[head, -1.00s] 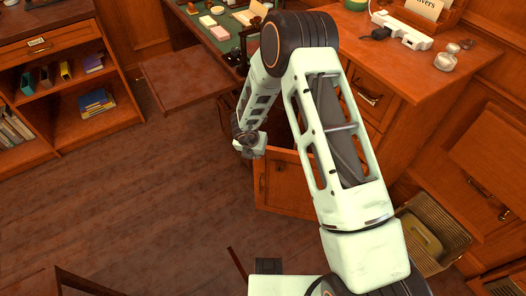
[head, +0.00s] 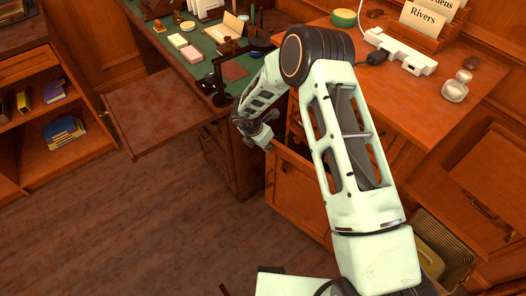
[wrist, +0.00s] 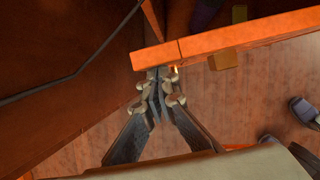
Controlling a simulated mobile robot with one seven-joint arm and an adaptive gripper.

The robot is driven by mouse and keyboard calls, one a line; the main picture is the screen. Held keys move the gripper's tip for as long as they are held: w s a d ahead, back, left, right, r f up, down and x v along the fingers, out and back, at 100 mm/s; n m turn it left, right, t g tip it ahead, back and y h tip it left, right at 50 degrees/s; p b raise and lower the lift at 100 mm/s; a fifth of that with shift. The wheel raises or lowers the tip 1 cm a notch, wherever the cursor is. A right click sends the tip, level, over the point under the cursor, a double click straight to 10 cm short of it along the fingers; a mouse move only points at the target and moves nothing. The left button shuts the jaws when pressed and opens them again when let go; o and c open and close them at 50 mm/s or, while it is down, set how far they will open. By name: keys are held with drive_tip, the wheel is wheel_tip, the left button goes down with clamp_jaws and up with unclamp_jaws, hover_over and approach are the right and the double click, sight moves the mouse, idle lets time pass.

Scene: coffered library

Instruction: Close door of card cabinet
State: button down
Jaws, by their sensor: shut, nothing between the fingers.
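The card cabinet (head: 411,108) is the wooden unit at the right in the head view. Its door (head: 299,197) stands open, swung out into the room, partly hidden behind my arm. In the wrist view the door's top edge (wrist: 225,40) runs as a bright orange bar across the upper right. My gripper (head: 262,140) is beside the door's upper left end. In the wrist view the shut fingers (wrist: 160,76) have their tips right at the left end of that bar. I cannot tell whether they touch it. Nothing is between the fingers.
A desk with a green top (head: 205,42) stands behind, its pull-out wooden leaf (head: 160,108) sticking out to the left. A low bookshelf (head: 62,95) is at far left. The floor (head: 150,220) at lower left is clear.

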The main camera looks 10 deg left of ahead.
sight(274, 140)
drive_tip(key=shift+m, duration=0.7)
drive_tip(key=shift+w+d, duration=0.65)
drive_tip(key=shift+w, duration=0.35)
drive_tip(key=shift+w+d, duration=0.65)
drive_tip(key=shift+w, duration=0.3)
